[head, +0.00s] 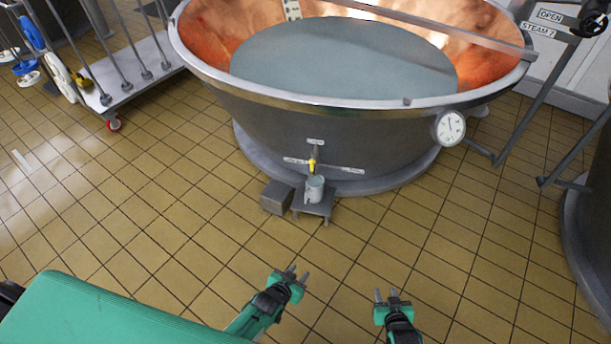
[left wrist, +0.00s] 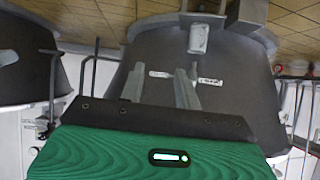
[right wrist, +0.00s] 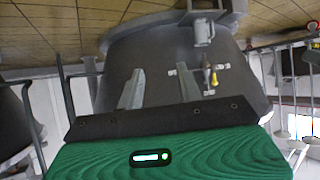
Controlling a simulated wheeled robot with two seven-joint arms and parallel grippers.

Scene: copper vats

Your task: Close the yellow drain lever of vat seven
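The large vat (head: 330,135) stands ahead, with a copper inside and pale liquid in it. A small yellow lever (head: 312,164) is on the drain valve low on its front, appearing roughly upright, with small white label plates around it. The lever also shows in the right wrist view (right wrist: 207,76), right of the fingers; I cannot make it out in the left wrist view. My left gripper (head: 297,272) is open and empty, well short of the valve. My right gripper (head: 386,295) is open and empty, further right and also apart from the vat.
A grey metal cup (head: 315,187) stands on a small stand (head: 313,208) under the valve, beside a grey box (head: 277,197). A gauge (head: 450,127) sticks out at the vat's right. A wheeled cart (head: 120,85) stands left. The tiled floor (head: 200,230) before the vat is clear.

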